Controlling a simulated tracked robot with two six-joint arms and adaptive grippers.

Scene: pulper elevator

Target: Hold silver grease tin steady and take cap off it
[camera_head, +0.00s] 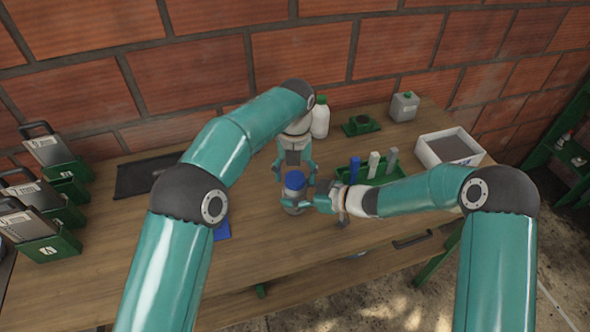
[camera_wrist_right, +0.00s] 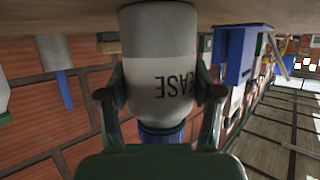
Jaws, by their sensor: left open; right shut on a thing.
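The silver grease tin (camera_head: 294,195) stands upright on the workbench, with its blue cap (camera_head: 296,177) on top. My right gripper (camera_head: 300,206) comes in from the right and is shut on the tin's body. In the right wrist view, which is upside down, the tin (camera_wrist_right: 160,70) sits between both fingers with part of its "GREASE" label showing. The blue cap (camera_wrist_right: 162,134) is partly hidden behind the gripper's palm there. My left gripper (camera_head: 295,172) points down from above and is open, its fingers on either side of the cap. I cannot tell whether they touch it.
Behind stand a white bottle (camera_head: 320,118), a green block-like part (camera_head: 361,125) and a grey can (camera_head: 404,106). A green tray (camera_head: 385,172) and a white bin (camera_head: 423,150) are at right. Green holders (camera_head: 45,246) line the left; a dark tray (camera_head: 135,178) lies nearby.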

